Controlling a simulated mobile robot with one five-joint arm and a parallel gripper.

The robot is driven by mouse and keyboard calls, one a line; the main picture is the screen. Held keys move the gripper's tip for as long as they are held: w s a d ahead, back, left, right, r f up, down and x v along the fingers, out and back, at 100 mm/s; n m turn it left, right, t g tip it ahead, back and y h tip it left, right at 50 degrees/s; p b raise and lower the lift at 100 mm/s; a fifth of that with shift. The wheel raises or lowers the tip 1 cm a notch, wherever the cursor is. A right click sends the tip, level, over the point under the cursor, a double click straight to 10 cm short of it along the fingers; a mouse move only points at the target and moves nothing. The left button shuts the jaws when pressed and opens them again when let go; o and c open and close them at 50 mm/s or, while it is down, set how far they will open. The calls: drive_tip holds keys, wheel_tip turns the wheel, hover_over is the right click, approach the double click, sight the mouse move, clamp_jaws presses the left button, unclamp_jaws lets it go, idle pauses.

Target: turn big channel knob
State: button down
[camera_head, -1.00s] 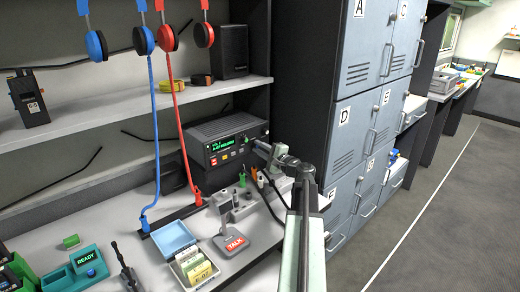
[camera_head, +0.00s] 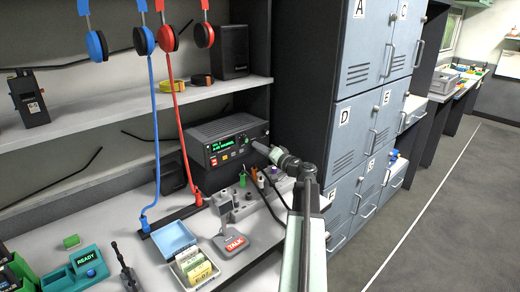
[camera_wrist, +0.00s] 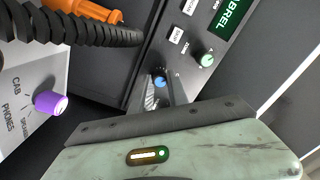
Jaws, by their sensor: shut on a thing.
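The dark radio (camera_head: 205,148) with a lit green display (camera_head: 223,144) stands on the desk against the back. My gripper (camera_head: 258,147) reaches the right end of the radio's front. In the wrist view, my gripper (camera_wrist: 163,92) has its jaws closed around a dark knob with a blue face (camera_wrist: 160,79), which I take to be the big channel knob. The jaws hide much of its sides. A smaller green knob (camera_wrist: 207,60) sits beside it, apart from the jaws. The wrist view also shows part of the display (camera_wrist: 234,18).
A grey panel with a purple knob (camera_wrist: 50,103) is close by on the left in the wrist view. A black coiled cord (camera_wrist: 85,30) runs near the jaws. Grey lockers (camera_head: 365,115) stand right of the radio; a TALK unit (camera_head: 234,243) stands below.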

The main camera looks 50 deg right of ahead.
drive_tip(key=shift+f+n, duration=0.1)
drive_tip(key=shift+n, duration=1.7)
drive_tip(key=c, duration=1.3)
unclamp_jaws()
drive_tip(key=s, duration=0.8)
drive_tip(key=shift+a, duration=0.15)
